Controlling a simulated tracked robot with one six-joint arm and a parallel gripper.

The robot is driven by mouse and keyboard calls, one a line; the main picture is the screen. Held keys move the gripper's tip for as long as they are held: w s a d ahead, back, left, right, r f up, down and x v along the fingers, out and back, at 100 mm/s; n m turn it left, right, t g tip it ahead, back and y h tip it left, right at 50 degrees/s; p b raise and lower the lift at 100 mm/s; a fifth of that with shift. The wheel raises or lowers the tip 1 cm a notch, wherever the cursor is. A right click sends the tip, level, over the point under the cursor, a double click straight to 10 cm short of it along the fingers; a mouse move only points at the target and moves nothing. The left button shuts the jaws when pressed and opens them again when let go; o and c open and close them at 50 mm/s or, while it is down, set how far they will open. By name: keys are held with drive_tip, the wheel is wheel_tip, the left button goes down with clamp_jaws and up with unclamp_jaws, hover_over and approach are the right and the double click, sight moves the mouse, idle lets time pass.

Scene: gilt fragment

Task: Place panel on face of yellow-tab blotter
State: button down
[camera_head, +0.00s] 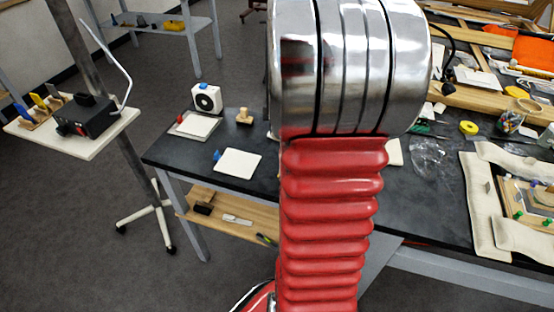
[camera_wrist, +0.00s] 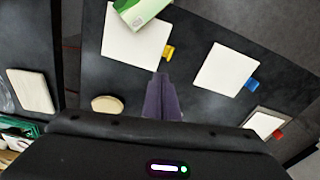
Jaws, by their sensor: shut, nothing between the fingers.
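The yellow-tab blotter is a white square (camera_wrist: 130,46) with a yellow tab (camera_wrist: 168,52) at its right edge, in the wrist view. A green-and-white block (camera_wrist: 141,11) overlaps its upper part; I cannot tell whether this is the panel or whether it rests on the blotter. My gripper (camera_wrist: 161,78) is shut and empty, its dark fingertips just below the blotter's lower right corner in the picture. In the head view my red and chrome arm hides this blotter and my gripper.
The blue-tab blotter (camera_wrist: 222,70) and red-tab blotter (camera_wrist: 263,123) lie to the right. A cream pad (camera_wrist: 31,92) and round cream disc (camera_wrist: 107,104) lie left. In the head view, a white fan (camera_head: 207,99) and wooden stamp (camera_head: 244,116) stand on the dark bench (camera_head: 268,125).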

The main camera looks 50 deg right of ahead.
drive_tip(key=s+d+f, duration=0.1)
drive_tip(key=d, duration=0.1)
drive_tip(key=s+d+f+m, duration=0.1)
drive_tip(key=d+f, duration=0.1)
drive_tip(key=d, duration=0.1)
drive_tip(key=s+d+f+m, duration=0.1)
drive_tip(key=s+d+f, duration=0.1)
drive_tip(key=shift+d+g+y, duration=0.2)
drive_tip(key=shift+g+y, duration=0.1)
drive_tip(key=shift+y, duration=0.1)
drive_tip(key=shift+a, duration=0.15)
drive_tip(key=s+a, duration=0.1)
drive_tip(key=a, duration=0.2)
drive_tip(key=s+a, duration=0.2)
drive_tip(key=a, duration=0.2)
drive_tip(key=s+a, duration=0.1)
drive_tip(key=a, duration=0.3)
drive_tip(key=shift+s, duration=0.4)
drive_tip(key=shift+f, duration=0.85)
drive_tip(key=shift+f, duration=0.1)
